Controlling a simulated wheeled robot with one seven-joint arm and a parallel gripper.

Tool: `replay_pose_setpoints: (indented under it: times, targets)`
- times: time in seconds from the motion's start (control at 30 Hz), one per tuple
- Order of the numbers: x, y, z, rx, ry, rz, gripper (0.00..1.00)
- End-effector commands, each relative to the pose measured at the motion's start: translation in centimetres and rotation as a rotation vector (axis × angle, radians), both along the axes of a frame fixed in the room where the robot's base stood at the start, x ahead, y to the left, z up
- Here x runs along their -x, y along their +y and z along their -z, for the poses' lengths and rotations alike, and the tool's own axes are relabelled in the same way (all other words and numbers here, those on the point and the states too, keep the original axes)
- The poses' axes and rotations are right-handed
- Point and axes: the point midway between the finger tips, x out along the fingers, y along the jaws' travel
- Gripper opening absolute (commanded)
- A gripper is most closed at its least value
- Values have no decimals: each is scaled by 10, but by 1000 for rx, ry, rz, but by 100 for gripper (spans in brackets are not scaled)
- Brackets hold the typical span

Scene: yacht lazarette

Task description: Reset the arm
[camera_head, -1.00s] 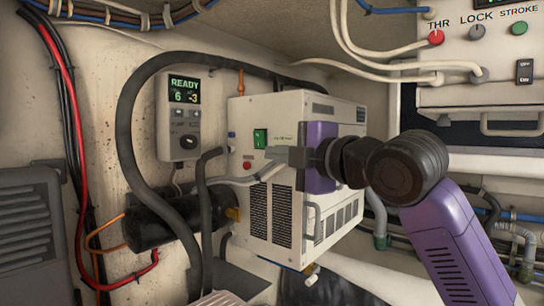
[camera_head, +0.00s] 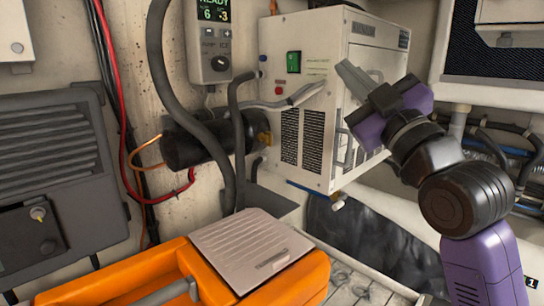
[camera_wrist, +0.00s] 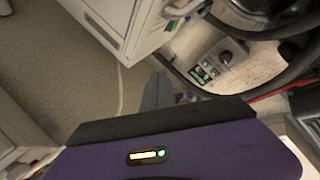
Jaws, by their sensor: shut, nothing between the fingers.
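My gripper (camera_head: 352,76) is at the end of my purple and black arm, right of centre in the head view. Its grey fingers are together and hold nothing. They point up and left, in front of the white box unit (camera_head: 335,95) with a green switch and vents. I cannot tell how far the fingers are from its front face. In the wrist view the fingers (camera_wrist: 157,92) show above the purple gripper body, with the box unit (camera_wrist: 125,25) at the top left.
A grey control panel (camera_head: 208,72) with a display hangs on the wall left of the box unit, and it also shows in the wrist view (camera_wrist: 222,55). Black hoses (camera_head: 165,75) loop beside it. An orange case (camera_head: 290,285) stands low in front. A louvred grey panel (camera_head: 50,150) is at left.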

Motion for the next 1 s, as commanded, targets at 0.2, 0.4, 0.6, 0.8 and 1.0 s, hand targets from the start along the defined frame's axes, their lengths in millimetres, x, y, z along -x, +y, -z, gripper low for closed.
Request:
replay_pose_setpoints:
  times: [0.2, 0.4, 0.6, 0.8, 1.0]
  targets:
    - [24, -28, 75, -263, 41, -19, 0]
    - [55, -48, 145, -449, 82, -11, 0]
    - [97, -63, 215, -588, 136, 16, 0]
    - [147, -71, 279, -685, 200, 55, 0]
    - [205, -75, 334, -739, 281, 102, 0]
